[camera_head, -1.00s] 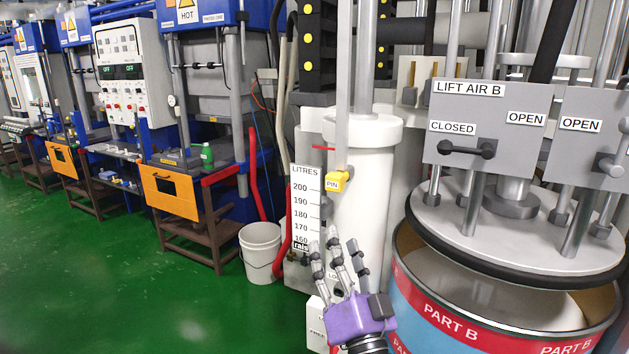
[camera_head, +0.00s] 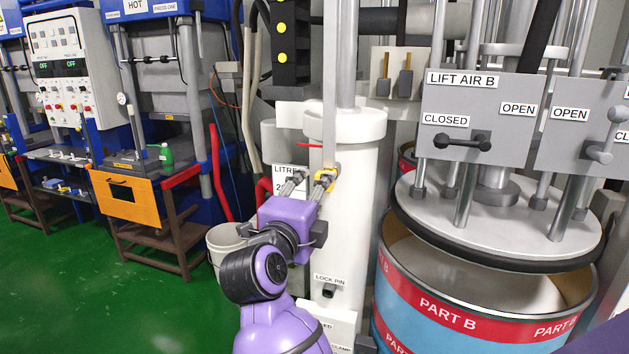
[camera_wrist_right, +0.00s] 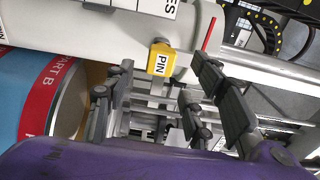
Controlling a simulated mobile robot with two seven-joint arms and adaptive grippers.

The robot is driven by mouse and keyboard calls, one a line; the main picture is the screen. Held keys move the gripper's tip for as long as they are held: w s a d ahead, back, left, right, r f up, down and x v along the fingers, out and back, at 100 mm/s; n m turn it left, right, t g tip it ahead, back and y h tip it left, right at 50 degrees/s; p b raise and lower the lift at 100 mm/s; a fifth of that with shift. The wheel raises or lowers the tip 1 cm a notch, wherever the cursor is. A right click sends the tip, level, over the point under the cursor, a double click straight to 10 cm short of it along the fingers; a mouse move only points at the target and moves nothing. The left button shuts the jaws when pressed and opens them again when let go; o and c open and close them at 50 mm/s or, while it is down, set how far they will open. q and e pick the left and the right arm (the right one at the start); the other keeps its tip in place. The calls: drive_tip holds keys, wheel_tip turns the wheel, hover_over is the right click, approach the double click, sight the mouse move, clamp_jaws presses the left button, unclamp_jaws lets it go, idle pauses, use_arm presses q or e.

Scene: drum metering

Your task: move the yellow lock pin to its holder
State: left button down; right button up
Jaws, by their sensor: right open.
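The yellow lock pin (camera_head: 331,176), marked PIN, sits at the upper part of the white cylinder, partly hidden by a finger in the head view. It shows clearly in the right wrist view (camera_wrist_right: 161,60). My right gripper (camera_head: 311,180) is raised in front of the cylinder with its fingers by the pin. In the right wrist view its fingers (camera_wrist_right: 163,78) are spread apart, with the pin beyond the gap between them. Contact cannot be told. A dark fitting (camera_head: 329,291) under a LOCK PIN label (camera_head: 330,280) is low on the cylinder. My left gripper is not in view.
The white cylinder (camera_head: 352,230) stands beside the PART B drum (camera_head: 450,320). The grey LIFT AIR B panel (camera_head: 475,100) with levers is at the right. A white bucket (camera_head: 228,240) and presses are at the left. Green floor (camera_head: 110,310) is clear at the lower left.

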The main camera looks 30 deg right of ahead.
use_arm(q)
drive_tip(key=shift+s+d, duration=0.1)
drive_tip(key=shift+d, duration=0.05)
use_arm(e)
drive_tip(key=shift+s+d, duration=0.1)
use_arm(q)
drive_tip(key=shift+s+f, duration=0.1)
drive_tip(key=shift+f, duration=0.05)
use_arm(e)
drive_tip(key=x, duration=0.7)
drive_tip(key=shift+d+r, duration=0.1)
drive_tip(key=shift+r, duration=0.2)
drive_tip(key=shift+w+d+f, duration=0.1)
drive_tip(key=shift+w+d, duration=0.3)
drive_tip(key=shift+w, duration=0.15)
drive_tip(key=shift+w+d+f, duration=0.1)
drive_tip(key=shift+w+d, duration=0.1)
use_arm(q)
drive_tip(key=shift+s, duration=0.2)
